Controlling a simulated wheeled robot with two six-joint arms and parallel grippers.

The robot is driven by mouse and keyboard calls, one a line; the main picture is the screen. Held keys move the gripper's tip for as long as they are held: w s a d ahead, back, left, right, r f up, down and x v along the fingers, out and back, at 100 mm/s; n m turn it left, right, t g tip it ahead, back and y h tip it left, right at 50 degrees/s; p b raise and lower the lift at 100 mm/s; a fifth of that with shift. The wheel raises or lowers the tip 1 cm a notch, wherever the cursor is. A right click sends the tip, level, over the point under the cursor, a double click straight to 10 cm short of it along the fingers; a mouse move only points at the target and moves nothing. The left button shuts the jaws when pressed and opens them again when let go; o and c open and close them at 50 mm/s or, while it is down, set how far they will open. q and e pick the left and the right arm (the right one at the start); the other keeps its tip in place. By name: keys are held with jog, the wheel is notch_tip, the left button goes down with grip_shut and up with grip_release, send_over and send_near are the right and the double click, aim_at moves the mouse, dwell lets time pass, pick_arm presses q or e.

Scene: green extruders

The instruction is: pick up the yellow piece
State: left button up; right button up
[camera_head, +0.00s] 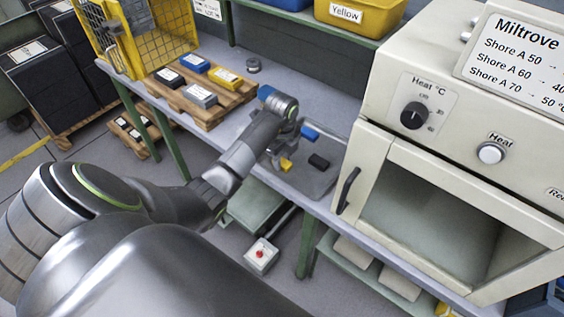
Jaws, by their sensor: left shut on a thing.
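The yellow piece (286,164) is small and shows at the tip of my left gripper (282,158), over the grey tray (318,182) on the bench. My left arm reaches in from the left and its wrist hides most of the gripper. The gripper is shut on the yellow piece; whether the piece touches the tray cannot be told. A black piece (319,161) and a blue piece (310,132) are at the tray, to the right of the gripper. My right gripper is not in view.
A cream oven (440,160) with a dark handle stands close right of the tray. A wooden pallet (206,112) with black, blue, grey and yellow boxes lies left on the bench, near a yellow wire basket (150,40). A shelf with a yellow bin (358,14) runs above.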

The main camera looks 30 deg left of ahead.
pick_arm(q)
notch_tip(320, 180, up, 5)
jog(key=shift+w+b, duration=0.1)
jog(key=shift+b, duration=0.35)
notch_tip(320, 180, up, 3)
jog(key=p, duration=0.2)
jog(key=shift+p, duration=0.4)
jog(key=shift+r+p, duration=1)
jog(key=shift+r, duration=0.05)
